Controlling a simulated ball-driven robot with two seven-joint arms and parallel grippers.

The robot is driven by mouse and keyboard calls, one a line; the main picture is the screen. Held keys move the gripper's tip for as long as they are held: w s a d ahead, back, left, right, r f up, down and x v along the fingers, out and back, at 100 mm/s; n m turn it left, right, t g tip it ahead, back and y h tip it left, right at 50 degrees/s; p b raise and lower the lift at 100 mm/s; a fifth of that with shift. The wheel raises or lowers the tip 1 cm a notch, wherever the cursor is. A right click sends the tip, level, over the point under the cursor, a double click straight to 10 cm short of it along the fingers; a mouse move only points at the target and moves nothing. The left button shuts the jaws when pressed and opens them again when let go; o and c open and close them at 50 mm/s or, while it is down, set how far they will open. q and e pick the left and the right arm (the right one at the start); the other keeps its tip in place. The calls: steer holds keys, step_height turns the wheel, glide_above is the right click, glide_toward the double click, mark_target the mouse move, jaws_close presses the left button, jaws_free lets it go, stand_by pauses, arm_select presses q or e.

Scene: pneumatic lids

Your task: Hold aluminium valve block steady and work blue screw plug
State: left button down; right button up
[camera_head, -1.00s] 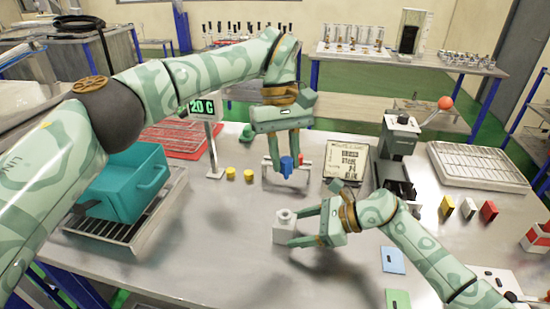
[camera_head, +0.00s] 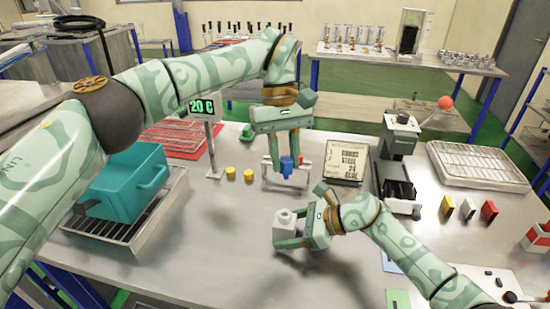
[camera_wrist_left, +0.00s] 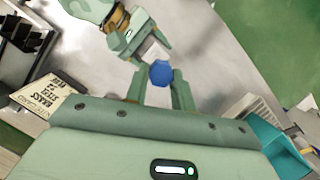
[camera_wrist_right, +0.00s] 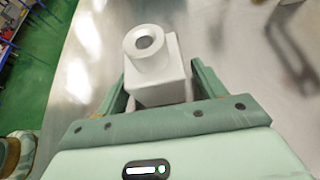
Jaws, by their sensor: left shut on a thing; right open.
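The aluminium valve block (camera_head: 284,218) is a pale cube with a round, open neck on top. It stands upright on the metal table. In the right wrist view the block (camera_wrist_right: 158,92) sits between the spread fingers of my right gripper (camera_head: 292,234), with a gap visible beside it. That gripper is open. The blue screw plug (camera_head: 287,163) is held between the fingertips of my left gripper (camera_head: 286,172), which is shut on it. The plug hangs above the table, behind the block and apart from it. The left wrist view shows the plug (camera_wrist_left: 160,72) clearly.
A teal bin (camera_head: 122,185) on a rack stands at left. Two yellow caps (camera_head: 231,173) lie near the display post (camera_head: 211,150). A printed sign (camera_head: 345,163) and a grey press (camera_head: 398,150) stand right of the plug. The table front is mostly clear.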

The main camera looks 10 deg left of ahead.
steer(key=shift+b, duration=0.3)
stand_by(0.5)
steer(key=c, duration=0.9)
steer(key=shift+s+d+f, duration=0.1)
steer(key=shift+s+f, duration=0.05)
steer(key=shift+f, duration=0.2)
stand_by(0.6)
